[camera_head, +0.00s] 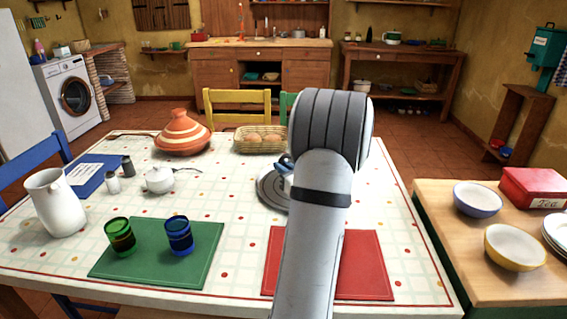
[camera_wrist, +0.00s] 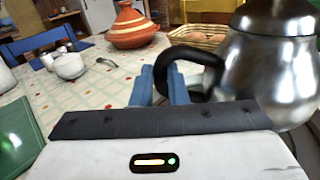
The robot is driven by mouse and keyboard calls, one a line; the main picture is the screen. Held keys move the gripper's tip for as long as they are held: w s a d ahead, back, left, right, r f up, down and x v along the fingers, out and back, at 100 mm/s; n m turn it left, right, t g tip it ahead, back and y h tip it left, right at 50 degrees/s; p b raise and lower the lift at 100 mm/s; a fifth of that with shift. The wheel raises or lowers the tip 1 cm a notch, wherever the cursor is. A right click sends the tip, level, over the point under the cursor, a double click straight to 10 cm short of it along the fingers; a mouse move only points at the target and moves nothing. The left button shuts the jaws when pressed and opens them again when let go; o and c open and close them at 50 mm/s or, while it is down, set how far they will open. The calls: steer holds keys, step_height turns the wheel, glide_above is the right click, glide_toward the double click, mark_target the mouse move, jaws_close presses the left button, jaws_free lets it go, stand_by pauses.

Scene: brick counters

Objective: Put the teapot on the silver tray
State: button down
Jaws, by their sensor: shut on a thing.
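The blue fingers of my gripper (camera_wrist: 165,84) are closed on the handle. In the head view my gripper (camera_head: 284,165) shows only as a bit of blue beside my arm, and the teapot is hidden behind the arm. The silver tray (camera_head: 268,191) is a round grey disc on the table, its right part covered by my arm. I cannot tell whether the teapot touches it.
A tagine (camera_head: 182,135) and an egg basket (camera_head: 260,140) stand behind. A white sugar bowl (camera_head: 159,180), a pitcher (camera_head: 55,205) and two glasses on a green mat (camera_head: 150,262) are left. A red mat (camera_head: 362,270) lies in front. Bowls stand on the right counter (camera_head: 440,225).

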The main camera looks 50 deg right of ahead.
steer(key=shift+f+b, duration=0.3)
steer(key=shift+f, duration=1.35)
steer(key=shift+f, duration=0.15)
steer(key=c, duration=1.4)
jaws_free()
steer(key=shift+f, duration=0.1)
steer(key=shift+c, duration=0.2)
steer(key=shift+r, duration=0.2)
steer(key=s, duration=0.4)
steer(key=s+a, duration=0.1)
steer(key=s, duration=0.3)
steer(key=s+a, duration=0.1)
steer(key=s, duration=0.2)
steer(key=shift+s+a+p, duration=0.2)
steer(key=shift+s+p, duration=0.15)
steer(key=shift+s, duration=0.05)
